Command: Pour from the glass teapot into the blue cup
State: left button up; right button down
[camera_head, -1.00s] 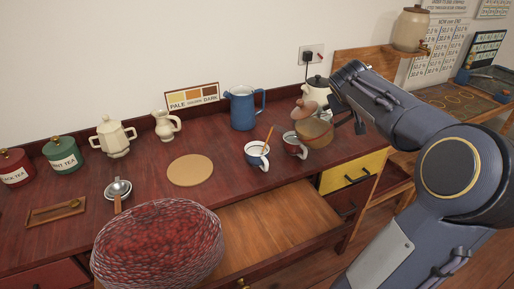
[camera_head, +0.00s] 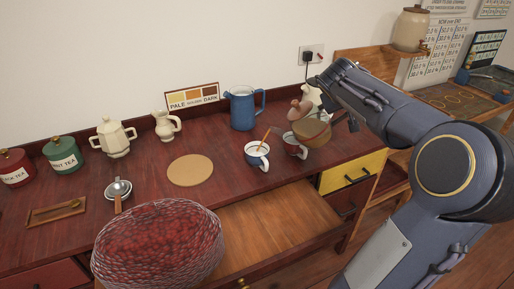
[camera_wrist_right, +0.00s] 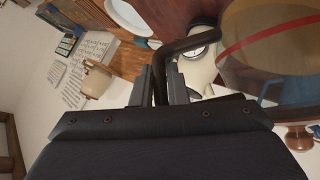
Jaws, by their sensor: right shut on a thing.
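The glass teapot (camera_head: 312,132), with amber liquid and a reddish-brown lid (camera_head: 298,109), is held above the red counter. My right gripper (camera_head: 350,122) is shut on its dark handle (camera_wrist_right: 186,44); the pot's glass body (camera_wrist_right: 275,45) also shows in the right wrist view. The blue cup (camera_head: 257,161), pale inside with a stick leaning in it, stands on the counter left of the teapot. A dark red cup (camera_head: 292,149) stands between them, partly overlapped by the teapot in view. I see no stream from the teapot. My left gripper is out of view.
A blue jug (camera_head: 243,108) stands behind the cups. A round tan mat (camera_head: 190,170) lies left of the blue cup. An open drawer (camera_head: 272,222) juts out in front, beside a red woven dome (camera_head: 158,245).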

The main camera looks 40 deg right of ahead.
jog(key=shift+w+a+r+h, duration=0.3)
jog(key=shift+w+a+r, duration=0.2)
jog(key=shift+w+a, duration=0.05)
dwell(1.8)
